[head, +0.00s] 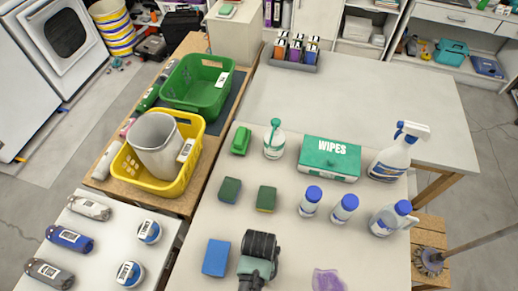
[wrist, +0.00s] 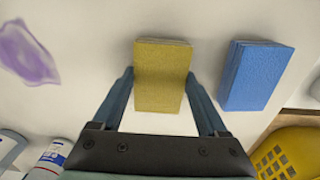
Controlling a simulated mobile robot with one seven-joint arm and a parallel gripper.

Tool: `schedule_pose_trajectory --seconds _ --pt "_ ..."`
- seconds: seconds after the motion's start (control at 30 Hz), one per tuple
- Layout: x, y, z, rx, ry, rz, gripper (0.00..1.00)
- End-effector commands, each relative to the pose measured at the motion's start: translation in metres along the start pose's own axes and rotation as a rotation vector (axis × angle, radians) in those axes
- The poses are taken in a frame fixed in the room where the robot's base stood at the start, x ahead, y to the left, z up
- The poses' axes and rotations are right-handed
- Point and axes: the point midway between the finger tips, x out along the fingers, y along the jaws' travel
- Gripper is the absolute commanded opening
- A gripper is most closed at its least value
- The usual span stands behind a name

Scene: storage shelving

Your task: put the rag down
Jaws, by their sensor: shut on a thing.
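A yellow rag (wrist: 162,65), a flat folded block with layered edges, is between the fingers of my gripper (wrist: 160,76) in the wrist view. The gripper is shut on it. I cannot tell whether its underside touches the table (head: 300,225). In the head view my wrist hides the rag and the fingertips. A blue folded cloth (head: 215,258) lies on the table just left of my gripper; it also shows in the wrist view (wrist: 255,76). A flat purple patch (head: 327,281), cloth or stain, lies to the right.
Two green sponges (head: 229,190) (head: 266,198) lie beyond my gripper. Two blue-capped bottles (head: 310,203) (head: 344,209), a green wipes box (head: 330,157) and spray bottles (head: 394,150) stand to the right. A yellow basket (head: 165,185) is at left. Table between gripper and purple patch is clear.

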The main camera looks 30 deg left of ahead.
Motion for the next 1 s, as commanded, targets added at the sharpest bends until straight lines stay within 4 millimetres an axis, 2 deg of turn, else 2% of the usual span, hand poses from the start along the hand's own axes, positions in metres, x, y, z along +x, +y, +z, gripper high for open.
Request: schedule_pose_trajectory --seconds 0.23,0.27,0.37,0.6,0.73,0.87,1.0 --pt "0.004 0.000 0.000 0.000 0.000 0.000 0.14" --pt "0.003 0.000 0.000 0.000 0.000 0.000 0.81" --pt "0.003 0.000 0.000 0.000 0.000 0.000 0.99" --pt "0.002 0.000 0.000 0.000 -0.001 0.000 1.00" --pt "-0.005 0.000 0.000 0.000 0.000 0.000 1.00" --pt "-0.023 0.000 0.000 0.000 0.002 0.000 1.00" --pt "-0.052 0.000 -0.001 0.000 0.004 0.000 1.00"
